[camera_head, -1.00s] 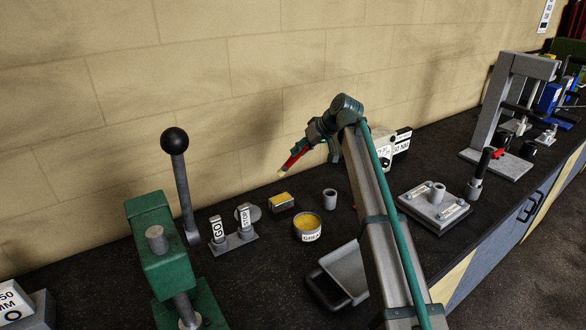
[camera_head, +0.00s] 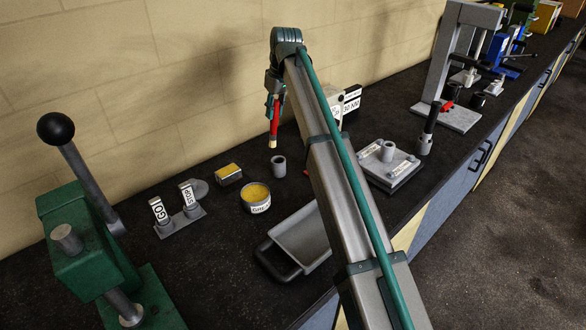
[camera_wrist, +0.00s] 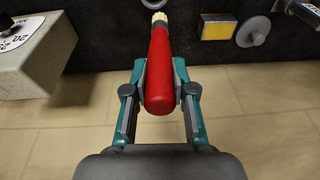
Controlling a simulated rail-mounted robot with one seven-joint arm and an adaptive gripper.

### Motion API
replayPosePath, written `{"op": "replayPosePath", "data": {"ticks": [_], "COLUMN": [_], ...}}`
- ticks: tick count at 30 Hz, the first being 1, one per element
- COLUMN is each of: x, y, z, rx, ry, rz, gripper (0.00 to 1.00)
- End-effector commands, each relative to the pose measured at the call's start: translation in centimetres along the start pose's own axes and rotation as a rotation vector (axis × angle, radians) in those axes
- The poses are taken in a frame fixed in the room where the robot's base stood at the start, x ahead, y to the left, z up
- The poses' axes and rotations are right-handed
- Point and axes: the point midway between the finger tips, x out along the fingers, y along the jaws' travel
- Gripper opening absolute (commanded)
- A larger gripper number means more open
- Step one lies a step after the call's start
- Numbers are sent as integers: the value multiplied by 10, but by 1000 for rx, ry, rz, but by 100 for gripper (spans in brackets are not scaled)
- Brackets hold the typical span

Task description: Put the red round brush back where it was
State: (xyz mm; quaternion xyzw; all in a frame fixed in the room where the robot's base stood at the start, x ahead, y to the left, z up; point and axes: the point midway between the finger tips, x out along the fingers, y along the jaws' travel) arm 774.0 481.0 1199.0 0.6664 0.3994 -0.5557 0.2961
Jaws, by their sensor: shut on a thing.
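The red round brush (camera_head: 274,127) has a red handle and pale bristles. It hangs nearly upright, bristles down, in my gripper (camera_head: 272,104), above the bench top near the wall. In the wrist view the brush (camera_wrist: 160,70) lies between the two fingers of my gripper (camera_wrist: 160,80), which are shut on its handle. A small grey cup (camera_head: 278,167) stands on the bench below the brush and close to it in the picture. The brush is apart from the cup.
Near the cup are a yellow-topped block (camera_head: 228,174), a grease tin (camera_head: 256,198), a grey tray (camera_head: 303,236) and GO/STOP gauges (camera_head: 178,212). A green press (camera_head: 95,250) stands at left. A flat grey fixture (camera_head: 388,168) and white labelled blocks (camera_head: 351,101) are to the right.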

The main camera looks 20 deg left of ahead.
Motion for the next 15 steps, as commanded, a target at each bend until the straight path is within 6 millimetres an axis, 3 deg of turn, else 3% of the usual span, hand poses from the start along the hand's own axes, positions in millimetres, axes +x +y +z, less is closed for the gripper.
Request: {"op": "replayPosePath", "data": {"ticks": [8, 15], "x": [8, 44], "y": [1, 2], "z": [11, 20], "rx": [1, 1], "ry": [-93, -93], "rz": [52, 52], "gripper": [0, 0]}}
